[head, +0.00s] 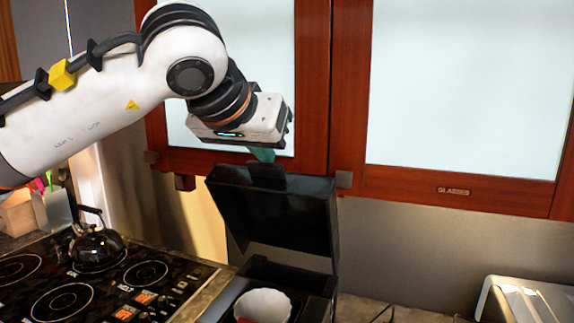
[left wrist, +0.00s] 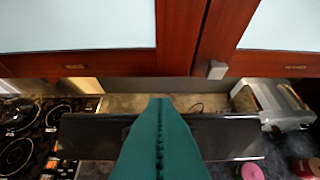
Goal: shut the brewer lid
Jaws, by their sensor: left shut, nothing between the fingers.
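The black brewer lid (head: 280,212) stands raised and tilted open above the black brewer body (head: 318,310). A white paper filter (head: 262,304) shows in the open top of the body. My left gripper (head: 263,155) is at the lid's upper edge, by its small tab, with its teal fingers shut and empty. The fingertips are partly hidden behind the lid edge, and I cannot tell whether they touch it. In the left wrist view the shut fingers (left wrist: 160,140) lie across the dark lid (left wrist: 232,135). My right gripper is not in view.
Wood-framed cabinets with pale panels (head: 468,85) hang just behind the gripper and lid. A stovetop (head: 60,295) with a kettle (head: 97,243) is at left. A silver toaster (head: 525,300) is at right. Pink and red round items (left wrist: 252,171) show in the left wrist view.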

